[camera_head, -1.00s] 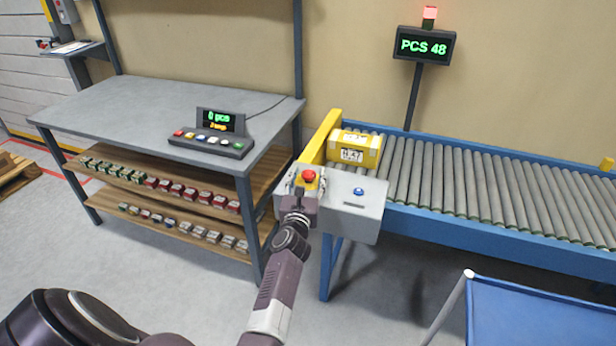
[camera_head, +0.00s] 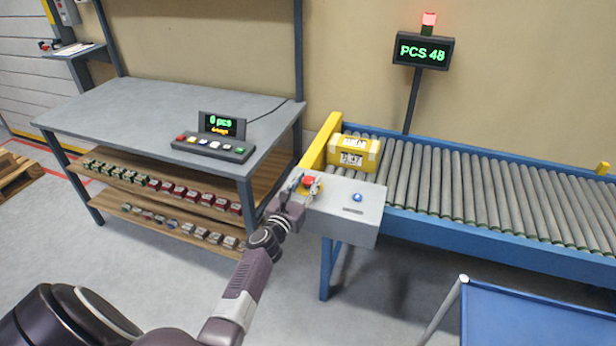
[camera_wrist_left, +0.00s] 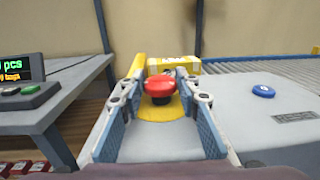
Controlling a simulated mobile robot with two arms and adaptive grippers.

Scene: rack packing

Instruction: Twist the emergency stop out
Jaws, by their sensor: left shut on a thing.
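The emergency stop is a red mushroom button (camera_head: 309,181) on a yellow base, on top of the grey control box (camera_head: 345,215) at the conveyor's near end. In the left wrist view the red button (camera_wrist_left: 159,88) sits between the two fingers, above its yellow base (camera_wrist_left: 160,108). My left gripper (camera_head: 302,184) reaches it from the lower left and is shut on the button, a finger on each side. The fingers partly hide the button in the head view. My right gripper is not in view.
A blue button (camera_head: 357,197) is on the same box, to the right. A yellow carton (camera_head: 354,153) lies on the roller conveyor (camera_head: 480,190) behind. A grey table (camera_head: 120,110) with a button panel (camera_head: 213,147) stands left.

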